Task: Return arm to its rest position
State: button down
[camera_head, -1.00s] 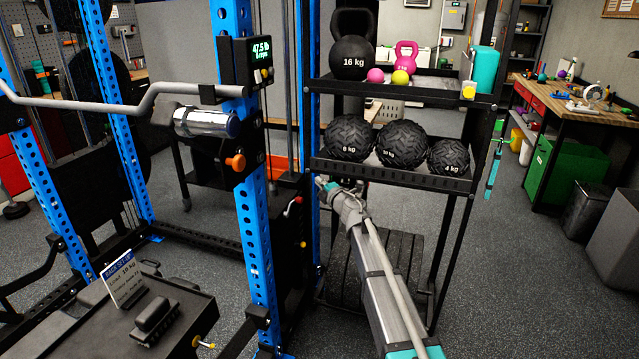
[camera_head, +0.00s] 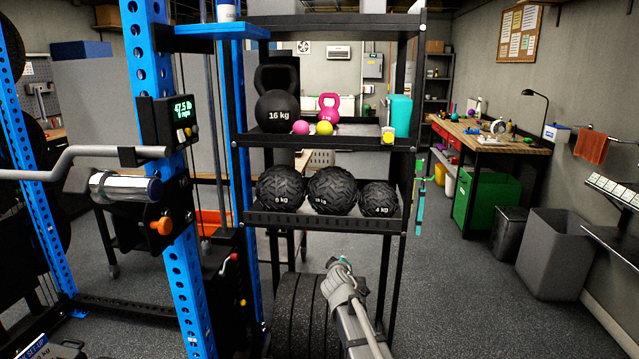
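My arm (camera_head: 362,328) reaches up from the bottom edge, right of centre in the head view. My gripper (camera_head: 341,266) is at its far end, below the shelf of black medicine balls and in front of stacked black plates. It looks small and points away from me. Its fingers are too small to tell whether they are open or shut. I see no object clearly held in it.
A black rack holds medicine balls (camera_head: 332,190), a 16 kg kettlebell (camera_head: 279,110) and a pink kettlebell (camera_head: 329,106). A blue post (camera_head: 176,255) stands left. Open floor (camera_head: 450,290) lies right, before a grey bin (camera_head: 552,257).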

jog(key=s+d+f+m+g, duration=0.3)
jog(key=s+d+f+g, duration=0.1)
jog(key=s, duration=0.5)
jog(key=s+d+f+m+g, duration=0.3)
jog(key=s+f+g, duration=0.15)
jog(key=s, duration=0.35)
jog(key=s+d+f+m+g, duration=0.3)
jog(key=s+d+f+g, duration=0.1)
jog(key=s, duration=0.5)
jog(key=s+a+g+y+p, duration=0.1)
jog(key=s+g+y, duration=0.1)
jog(key=s, duration=0.5)
notch_tip(320, 180, up, 15)
jog(key=p, duration=1.5)
jog(key=shift+s+m, duration=0.15)
jog(key=shift+m, duration=0.25)
